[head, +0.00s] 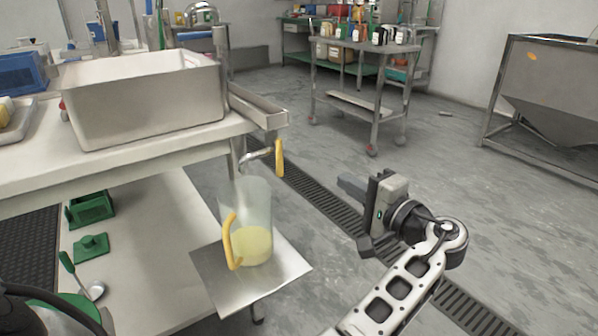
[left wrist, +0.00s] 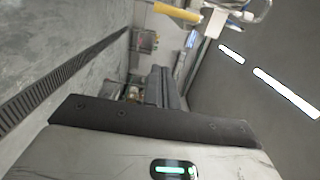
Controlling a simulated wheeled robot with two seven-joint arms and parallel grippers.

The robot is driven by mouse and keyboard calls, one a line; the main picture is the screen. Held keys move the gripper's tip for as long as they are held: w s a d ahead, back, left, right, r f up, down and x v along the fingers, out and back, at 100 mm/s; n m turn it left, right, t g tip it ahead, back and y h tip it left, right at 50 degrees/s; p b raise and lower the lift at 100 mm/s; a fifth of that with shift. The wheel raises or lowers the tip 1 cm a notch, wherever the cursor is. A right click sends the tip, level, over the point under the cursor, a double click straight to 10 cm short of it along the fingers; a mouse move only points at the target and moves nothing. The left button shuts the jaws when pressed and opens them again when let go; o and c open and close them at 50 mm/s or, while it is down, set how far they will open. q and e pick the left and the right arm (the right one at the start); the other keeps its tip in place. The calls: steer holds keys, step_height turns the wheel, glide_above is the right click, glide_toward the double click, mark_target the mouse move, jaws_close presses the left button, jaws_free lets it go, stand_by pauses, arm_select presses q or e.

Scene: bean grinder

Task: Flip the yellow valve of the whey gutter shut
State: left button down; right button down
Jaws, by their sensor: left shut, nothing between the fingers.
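The whey gutter (head: 262,112) is a steel channel at the right end of the table, beside a large steel vat (head: 150,105). Its yellow valve handle (head: 279,157) stands about upright at the end of a short pipe below the gutter. In the left wrist view the yellow handle (left wrist: 176,12) shows at the top edge, lying nearly sideways. My left gripper (head: 350,188) is shut and empty, to the right of the valve and apart from it. Its dark fingers also show in the left wrist view (left wrist: 163,86). My right gripper is not in view.
A clear jug (head: 246,200) with a yellow handle and pale yellow liquid stands on a steel plate (head: 235,294) below the valve. Green containers and a ladle (head: 95,290) lie on the lower shelf. Open floor surrounds my left gripper; a steel cart (head: 365,75) stands beyond.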

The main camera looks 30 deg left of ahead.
mark_target(279, 158)
arm_select(q)
steer(key=a+b, duration=0.2)
steer(key=a, duration=0.9)
steer(key=shift+a, duration=0.35)
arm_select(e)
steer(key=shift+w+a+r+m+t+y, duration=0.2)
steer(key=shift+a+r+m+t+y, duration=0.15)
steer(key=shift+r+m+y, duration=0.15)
